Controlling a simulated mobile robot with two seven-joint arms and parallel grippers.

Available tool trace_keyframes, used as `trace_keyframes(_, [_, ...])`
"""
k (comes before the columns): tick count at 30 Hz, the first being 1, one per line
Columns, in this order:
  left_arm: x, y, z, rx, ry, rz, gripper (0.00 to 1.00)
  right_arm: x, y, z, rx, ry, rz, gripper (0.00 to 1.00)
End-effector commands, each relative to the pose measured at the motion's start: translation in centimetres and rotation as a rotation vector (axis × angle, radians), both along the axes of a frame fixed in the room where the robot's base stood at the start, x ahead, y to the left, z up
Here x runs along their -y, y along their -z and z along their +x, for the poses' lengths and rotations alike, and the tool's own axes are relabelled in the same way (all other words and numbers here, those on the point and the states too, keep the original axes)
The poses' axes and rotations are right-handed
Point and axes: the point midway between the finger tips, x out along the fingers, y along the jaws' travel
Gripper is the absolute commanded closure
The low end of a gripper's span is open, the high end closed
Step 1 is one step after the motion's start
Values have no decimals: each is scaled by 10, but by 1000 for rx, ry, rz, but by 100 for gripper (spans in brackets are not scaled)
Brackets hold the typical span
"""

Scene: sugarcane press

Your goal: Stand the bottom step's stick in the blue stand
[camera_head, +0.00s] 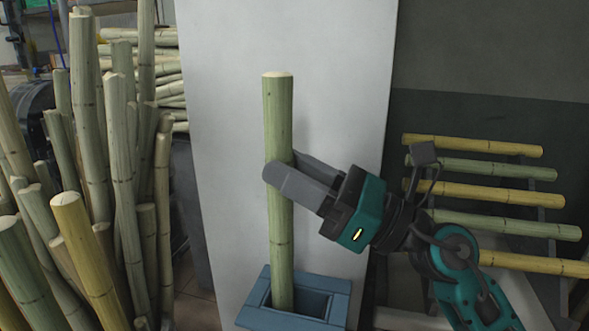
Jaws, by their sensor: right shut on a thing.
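A green stick (280,225) stands about upright in the middle of the view. My right gripper (283,168) is shut on it at about its middle, reaching in from the right, one finger passing in front of the stick. The blue stand (340,310) is at the bottom centre. The stick's lower end shows within the stand's rectangular opening, toward its left side; how deep it sits is hidden. My left gripper is not in view.
A stepped rack at the right carries several yellow and green sticks (480,193), partly behind my right arm. A dense bundle of upright canes (120,150) fills the left. A pale panel (225,120) stands behind the stick.

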Motion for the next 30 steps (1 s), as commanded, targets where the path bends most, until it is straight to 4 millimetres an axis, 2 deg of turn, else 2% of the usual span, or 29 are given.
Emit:
trace_keyframes(18, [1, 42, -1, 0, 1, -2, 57, 0, 45, 0, 2, 1, 3, 100])
trace_keyframes(30, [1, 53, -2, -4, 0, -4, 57, 0, 56, 0, 2, 0, 2, 100])
